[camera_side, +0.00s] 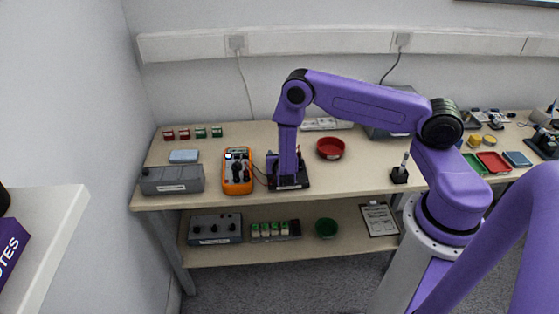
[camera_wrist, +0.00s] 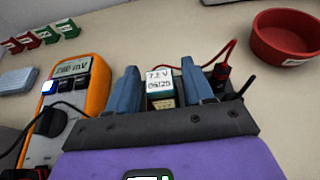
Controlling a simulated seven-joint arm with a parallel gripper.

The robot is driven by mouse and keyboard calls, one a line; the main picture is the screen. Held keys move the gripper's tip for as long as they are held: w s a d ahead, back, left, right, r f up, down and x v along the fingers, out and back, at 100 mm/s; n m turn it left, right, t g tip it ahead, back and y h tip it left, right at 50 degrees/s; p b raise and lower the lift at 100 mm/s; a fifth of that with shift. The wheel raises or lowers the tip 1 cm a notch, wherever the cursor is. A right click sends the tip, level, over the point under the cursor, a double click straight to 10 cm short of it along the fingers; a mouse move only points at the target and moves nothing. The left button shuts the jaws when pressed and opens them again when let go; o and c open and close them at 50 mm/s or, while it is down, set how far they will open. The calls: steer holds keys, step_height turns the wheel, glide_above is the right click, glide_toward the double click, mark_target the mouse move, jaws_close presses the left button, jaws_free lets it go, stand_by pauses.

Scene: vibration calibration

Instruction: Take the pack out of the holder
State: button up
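The pack (camera_wrist: 160,79) has a white top label reading "7.2 V 09/25" and a teal edge; it shows between my fingers in the wrist view. My gripper (camera_wrist: 160,88) points down over it, one blue finger on each side. The fingers look apart from the pack, with a narrow gap on each side, so it looks open. The holder is the dark base (camera_side: 297,184) under my gripper in the side view; my gripper and arm hide much of it and the pack. In the wrist view, a red plug and a black plug rise beside the right finger.
An orange multimeter (camera_side: 238,171) stands close left of the holder, its leads running to it. A grey box (camera_side: 172,180) is farther left. A red bowl (camera_side: 330,148) stands behind right. Several small red and green blocks lie at the back left.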

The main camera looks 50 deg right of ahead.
jaws_close()
steer(key=shift+r, duration=0.1)
